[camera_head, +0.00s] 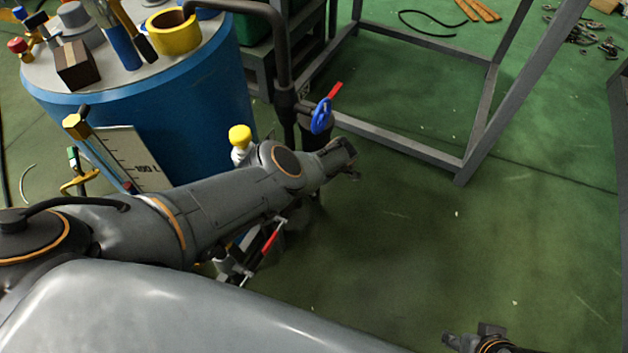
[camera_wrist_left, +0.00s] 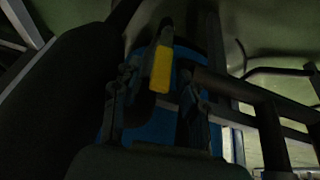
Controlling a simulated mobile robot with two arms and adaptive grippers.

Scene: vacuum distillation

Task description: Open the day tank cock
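The blue tank (camera_head: 195,115) stands at the upper left, with a scale plate (camera_head: 128,160) marked 100 L on its side. My left arm reaches across in front of it. My left gripper (camera_head: 349,160) is at the arm's far end, small and dark. In the left wrist view its two fingers (camera_wrist_left: 152,100) stand apart. A yellow piece (camera_wrist_left: 161,69) shows between them, with blue behind; I cannot tell if they touch it. A red lever (camera_head: 271,238) is partly hidden below my arm. Which fitting is the day tank cock is unclear. My right gripper (camera_head: 482,342) is cut off at the bottom.
A blue handwheel (camera_head: 322,116) and a red handle (camera_head: 335,91) sit on a dark pipe beyond my left arm. A yellow-capped fitting (camera_head: 240,137) is beside the tank. A grey frame (camera_head: 400,150) stands behind. The green floor at right is mostly clear.

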